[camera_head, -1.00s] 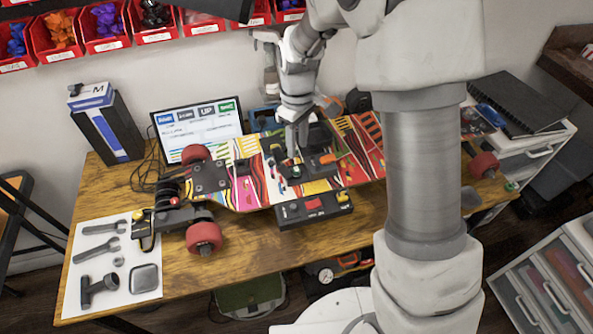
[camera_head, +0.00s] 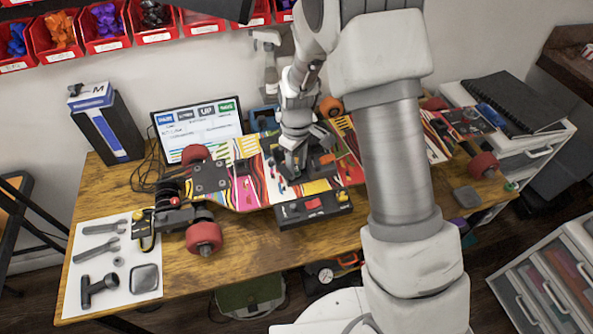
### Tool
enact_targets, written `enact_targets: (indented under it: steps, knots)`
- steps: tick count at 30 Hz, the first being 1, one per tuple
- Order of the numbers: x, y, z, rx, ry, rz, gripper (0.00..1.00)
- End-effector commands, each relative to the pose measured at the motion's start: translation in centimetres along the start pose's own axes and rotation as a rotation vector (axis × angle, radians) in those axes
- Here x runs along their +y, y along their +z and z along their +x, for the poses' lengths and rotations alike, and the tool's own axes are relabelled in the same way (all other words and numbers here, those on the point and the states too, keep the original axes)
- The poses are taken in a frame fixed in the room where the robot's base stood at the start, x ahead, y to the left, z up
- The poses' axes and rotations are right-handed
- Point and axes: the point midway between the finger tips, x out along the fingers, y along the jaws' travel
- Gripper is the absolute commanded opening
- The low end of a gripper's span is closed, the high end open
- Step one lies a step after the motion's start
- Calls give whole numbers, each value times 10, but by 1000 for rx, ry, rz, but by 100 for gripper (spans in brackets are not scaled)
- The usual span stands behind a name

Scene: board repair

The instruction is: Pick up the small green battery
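I cannot make out the small green battery for certain; the spot under my gripper is hidden by it. My gripper (camera_head: 291,172) points down over the dark open compartment in the middle of the colourful skateboard deck (camera_head: 240,185). Its fingertips are low among the small parts there, and whether they are open or shut on something cannot be told. A small orange-red part (camera_head: 326,160) lies just right of the gripper. A tiny green item (camera_head: 511,186) sits at the table's right end, too small to identify.
A black control box (camera_head: 313,207) is in front of the deck. A laptop-like screen (camera_head: 198,125) stands behind. A white tool mat (camera_head: 110,262) is at left; red bins hang above.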

Motion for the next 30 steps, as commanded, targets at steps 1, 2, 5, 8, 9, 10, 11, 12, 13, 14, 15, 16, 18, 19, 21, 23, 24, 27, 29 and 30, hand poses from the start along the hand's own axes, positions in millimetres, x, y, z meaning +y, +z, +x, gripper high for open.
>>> enact_targets:
  steps: [1, 2, 5, 8, 9, 10, 11, 12, 13, 14, 15, 16, 18, 19, 21, 23, 24, 27, 29, 30]
  knots:
    - [0, 0, 1, -1, -1, 0, 27]
    - [0, 0, 1, -1, -1, 0, 22]
    - [0, 0, 2, -1, -1, 0, 4]
    - [0, 0, 2, -2, -1, 0, 0]
    - [0, 1, 2, -2, -1, 0, 0]
    - [0, 1, 2, -2, -1, 0, 0]
    - [0, 1, 2, -2, -2, 0, 0]
    - [0, 1, 2, -2, -2, 1, 0]
    - [0, 1, 2, -2, -2, 1, 0]
    - [0, 1, 2, -2, -2, 1, 0]
    - [-1, 1, 2, -3, -2, 1, 0]
    - [-1, 1, 2, -3, -2, 1, 0]
    - [0, 1, 2, -3, -2, 1, 0]
    - [0, 1, 1, -3, -2, 1, 0]
    - [0, 1, -1, -3, -2, 1, 0]
    - [0, 1, -5, -2, -1, 1, 0]
    - [0, 0, -8, -1, -1, 1, 0]
    - [0, 0, -21, 1, 0, 2, 0]
    - [1, 0, -32, 3, 1, 2, 0]
    - [1, -1, -40, 4, 2, 2, 0]
